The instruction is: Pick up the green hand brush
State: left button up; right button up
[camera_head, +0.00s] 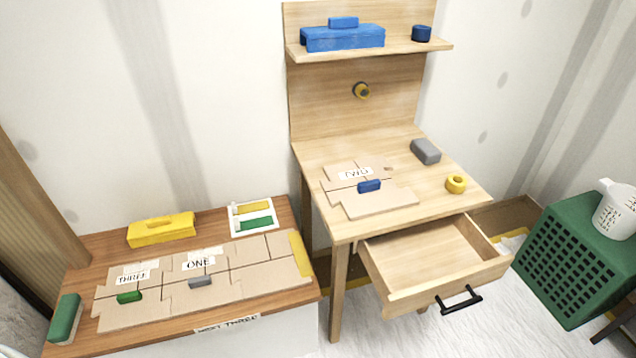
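A green block-shaped brush (64,318) with a pale underside stands at the left front corner of the low brown table (285,302). It looks like the green hand brush. A smaller green piece (129,297) lies on the cardboard pieces marked THREE, to the right of the brush. Another green strip (256,223) lies in a white tray at the back of the same table. Neither of my grippers shows in the head view.
A yellow case (161,229) sits at the back of the low table. A wooden desk (310,165) stands to the right with its drawer (490,268) open. A green crate (570,262) with a white jug (615,212) is at far right.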

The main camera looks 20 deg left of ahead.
aim_at(64, 326)
jog(key=u, duration=2.45)
